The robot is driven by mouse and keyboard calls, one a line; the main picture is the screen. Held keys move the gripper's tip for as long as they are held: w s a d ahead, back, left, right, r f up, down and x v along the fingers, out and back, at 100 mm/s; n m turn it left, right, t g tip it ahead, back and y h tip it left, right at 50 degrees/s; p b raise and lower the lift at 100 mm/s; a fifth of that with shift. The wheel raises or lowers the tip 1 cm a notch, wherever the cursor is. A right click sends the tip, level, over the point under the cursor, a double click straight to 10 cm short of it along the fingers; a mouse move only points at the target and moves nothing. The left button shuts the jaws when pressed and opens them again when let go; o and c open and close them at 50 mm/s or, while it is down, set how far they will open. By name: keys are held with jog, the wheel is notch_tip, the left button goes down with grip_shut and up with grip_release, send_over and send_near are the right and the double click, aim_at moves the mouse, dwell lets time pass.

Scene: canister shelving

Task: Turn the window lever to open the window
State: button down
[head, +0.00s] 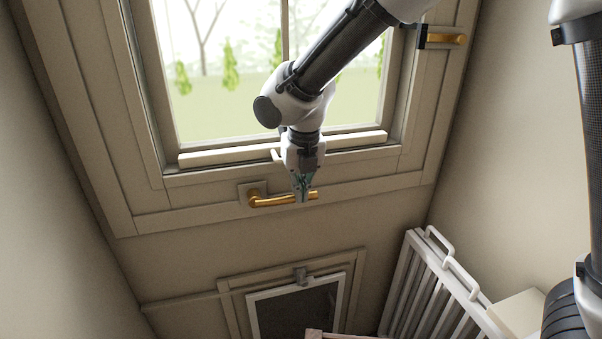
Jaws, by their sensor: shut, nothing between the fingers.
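The window (225,118) fills the upper middle of the head view, with a wooden frame around its glass. A brass lever (270,201) is mounted on the lower rail of the frame and lies nearly level, pointing right. My gripper (303,198) points down and is shut, with nothing in it. Its fingertips overlap the right part of the lever in the picture; I cannot tell whether they touch it. Another brass handle (447,39) sits at the upper right side of the frame. My arm hides part of the glass and the lower sash.
A small framed dark panel (296,312) with a grey catch is set low in the wall below the window. A white slatted rack (420,285) stands at lower right. Plain walls close in on the left and right.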

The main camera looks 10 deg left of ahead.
jog(key=shift+w+f, duration=0.1)
jog(key=shift+f, duration=0.3)
jog(key=f, duration=0.4)
jog(key=shift+w+d+f, duration=0.1)
jog(key=shift+d, duration=0.15)
